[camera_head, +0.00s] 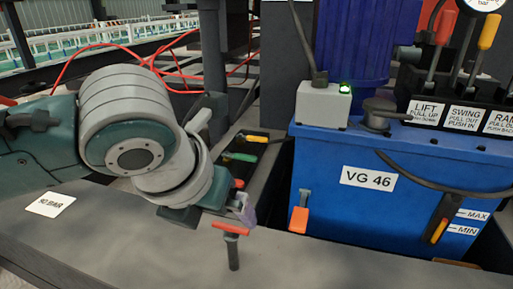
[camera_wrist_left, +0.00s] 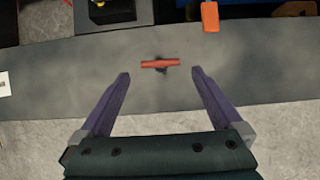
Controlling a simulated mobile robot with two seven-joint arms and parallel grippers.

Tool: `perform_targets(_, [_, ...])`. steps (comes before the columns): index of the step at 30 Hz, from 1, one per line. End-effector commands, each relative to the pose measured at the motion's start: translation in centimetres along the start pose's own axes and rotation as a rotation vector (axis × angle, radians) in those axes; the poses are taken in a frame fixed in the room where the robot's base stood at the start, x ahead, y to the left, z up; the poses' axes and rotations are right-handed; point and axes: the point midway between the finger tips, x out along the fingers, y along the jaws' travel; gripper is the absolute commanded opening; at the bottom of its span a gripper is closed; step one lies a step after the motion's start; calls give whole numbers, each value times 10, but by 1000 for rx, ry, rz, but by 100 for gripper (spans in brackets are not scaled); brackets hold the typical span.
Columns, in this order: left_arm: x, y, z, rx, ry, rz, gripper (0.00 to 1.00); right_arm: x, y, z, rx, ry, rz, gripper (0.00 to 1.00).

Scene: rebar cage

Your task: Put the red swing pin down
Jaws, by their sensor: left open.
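The red swing pin (camera_head: 232,250) has a red crossbar handle on a dark shaft. It is upright at the grey ledge (camera_head: 130,235); I cannot tell exactly how its lower end rests. In the left wrist view its red handle (camera_wrist_left: 160,64) lies crosswise, with a dark shadow beside it. My left gripper (camera_head: 243,208) is just above and behind the handle in the head view. In the left wrist view the left gripper (camera_wrist_left: 158,75) is open, its two purple fingers wide apart and empty, the handle lying just beyond the fingertips. My right gripper is not in view.
A dark tray (camera_head: 262,165) with coloured-handled tools lies behind my left gripper. A blue tank (camera_head: 335,210) labelled VG 46, with an orange tag (camera_head: 299,218), stands at right. Levers (camera_head: 440,45) rise at upper right. A white 90 BAR label (camera_head: 50,204) lies on the ledge.

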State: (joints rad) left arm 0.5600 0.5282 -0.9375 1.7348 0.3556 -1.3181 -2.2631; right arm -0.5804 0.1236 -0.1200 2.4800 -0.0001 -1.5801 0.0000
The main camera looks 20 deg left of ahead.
Motion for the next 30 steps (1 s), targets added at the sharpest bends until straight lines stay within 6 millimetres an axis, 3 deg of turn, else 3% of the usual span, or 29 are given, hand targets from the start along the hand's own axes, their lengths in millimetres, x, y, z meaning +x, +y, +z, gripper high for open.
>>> perform_targets(1, [-20, 1, 4, 1, 0, 1, 100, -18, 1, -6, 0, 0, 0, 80])
perform_targets(6, [-50, 0, 3, 1, 0, 0, 100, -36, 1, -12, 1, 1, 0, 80])
perform_targets(17, [-65, -7, -6, -70, 8, -19, 100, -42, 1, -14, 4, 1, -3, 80])
perform_targets(20, [-70, -24, -22, -305, 34, -68, 100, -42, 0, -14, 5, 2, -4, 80])
perform_targets(24, [-88, -47, -55, -942, 119, -128, 100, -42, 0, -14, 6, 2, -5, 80])
perform_targets(27, [-100, -43, -79, -1502, 186, -98, 100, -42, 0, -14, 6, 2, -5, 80])
perform_targets(30, [-111, -24, -106, -2033, 214, -3, 100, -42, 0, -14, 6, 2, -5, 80])
